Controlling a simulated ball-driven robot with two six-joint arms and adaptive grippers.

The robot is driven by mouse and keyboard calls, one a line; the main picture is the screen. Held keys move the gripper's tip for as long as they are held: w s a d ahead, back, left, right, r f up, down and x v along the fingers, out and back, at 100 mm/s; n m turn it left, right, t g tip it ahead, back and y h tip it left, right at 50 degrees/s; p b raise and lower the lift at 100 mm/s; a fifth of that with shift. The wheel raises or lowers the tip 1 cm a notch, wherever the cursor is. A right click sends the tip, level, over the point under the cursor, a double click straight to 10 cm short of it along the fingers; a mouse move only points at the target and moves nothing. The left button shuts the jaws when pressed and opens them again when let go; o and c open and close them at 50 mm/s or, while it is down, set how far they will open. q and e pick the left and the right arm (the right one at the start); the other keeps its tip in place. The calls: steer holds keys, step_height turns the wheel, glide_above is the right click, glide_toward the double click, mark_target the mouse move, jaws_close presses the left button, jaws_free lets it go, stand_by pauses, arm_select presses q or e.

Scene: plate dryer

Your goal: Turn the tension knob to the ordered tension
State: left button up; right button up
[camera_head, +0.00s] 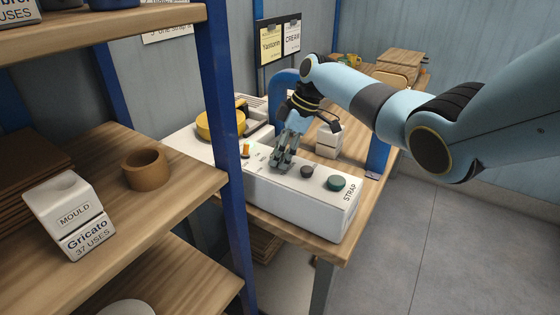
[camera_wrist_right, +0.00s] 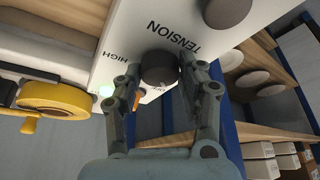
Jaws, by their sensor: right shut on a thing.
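The white strapping machine's panel (camera_head: 310,192) carries a row of controls. In the right wrist view, the dark round tension knob (camera_wrist_right: 158,68) sits beside the printed words TENSION and HIGH. My right gripper (camera_wrist_right: 160,72) has a finger on either side of this knob and is shut on it. No pointer mark on the knob can be made out. In the head view, my right gripper (camera_head: 283,165) reaches down to the panel and hides the knob. My left gripper is not in view.
A dark knob (camera_head: 307,172) and a green button (camera_head: 336,183) lie right of my gripper; an orange lever (camera_head: 246,150) is left. A yellow roll (camera_head: 220,124) and a small white box (camera_head: 328,140) stand nearby. A blue post (camera_head: 222,120) and shelves are at left.

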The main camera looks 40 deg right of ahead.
steer(key=shift+n+g+b, duration=0.3)
steer(key=shift+n+b, duration=0.55)
steer(key=shift+n, duration=0.15)
steer(key=o, duration=1.1)
steer(key=shift+r, duration=0.1)
steer(key=v, duration=1.1)
steer(key=shift+d+r, duration=0.3)
steer(key=shift+r, duration=0.05)
